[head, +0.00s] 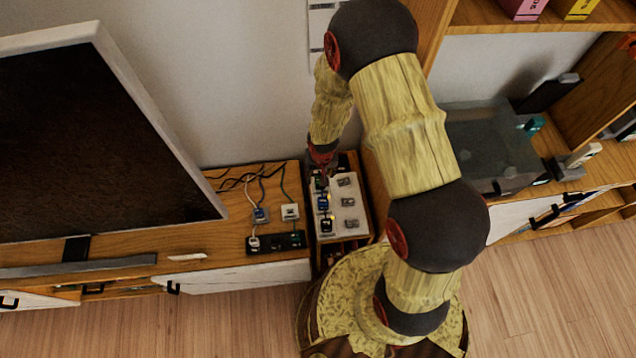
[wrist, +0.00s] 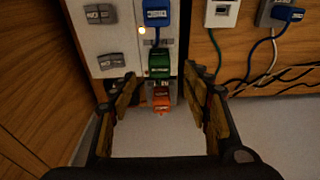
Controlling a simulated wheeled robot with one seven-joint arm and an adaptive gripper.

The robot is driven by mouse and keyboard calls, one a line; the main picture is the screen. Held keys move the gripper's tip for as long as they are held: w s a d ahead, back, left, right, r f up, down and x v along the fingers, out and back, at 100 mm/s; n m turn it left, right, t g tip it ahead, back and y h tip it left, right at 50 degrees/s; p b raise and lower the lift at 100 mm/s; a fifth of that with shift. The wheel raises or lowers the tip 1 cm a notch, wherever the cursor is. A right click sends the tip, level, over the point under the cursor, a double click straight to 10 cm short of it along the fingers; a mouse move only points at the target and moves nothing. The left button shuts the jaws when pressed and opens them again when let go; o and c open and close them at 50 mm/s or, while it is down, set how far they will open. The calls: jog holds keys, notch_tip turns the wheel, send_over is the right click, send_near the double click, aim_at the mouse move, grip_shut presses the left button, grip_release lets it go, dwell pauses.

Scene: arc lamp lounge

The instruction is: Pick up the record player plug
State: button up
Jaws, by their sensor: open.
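A white power strip (head: 352,202) with several grey switches lies by the wall; it also shows in the wrist view (wrist: 107,40). In the wrist view a blue plug (wrist: 155,13), a green plug (wrist: 159,60) and an orange plug (wrist: 161,98) sit in a row along it. Their labels are too small to read, so I cannot tell which is the record player plug. My gripper (wrist: 162,76) is open and empty, its fingers left and right of the orange and green plugs in the picture; depth is unclear. In the head view my gripper (head: 322,168) is small, over the strip's far end.
A box with a clear lid, perhaps the record player (head: 490,148), stands on the right shelf. A second, black strip (head: 276,243) and loose plugs with cables (head: 260,214) lie on the wooden cabinet at left. A large screen (head: 90,140) stands there. Wooden panels flank the strip closely.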

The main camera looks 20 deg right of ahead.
jog(key=f+b, duration=0.1)
jog(key=f, duration=0.1)
jog(key=w+f+b, duration=0.1)
jog(key=f, duration=0.2)
jog(key=f+b, duration=0.1)
jog(key=f, duration=0.1)
jog(key=shift+w+d+f, duration=0.15)
jog(key=shift+f, duration=0.05)
jog(key=c, duration=1.2)
grip_shut()
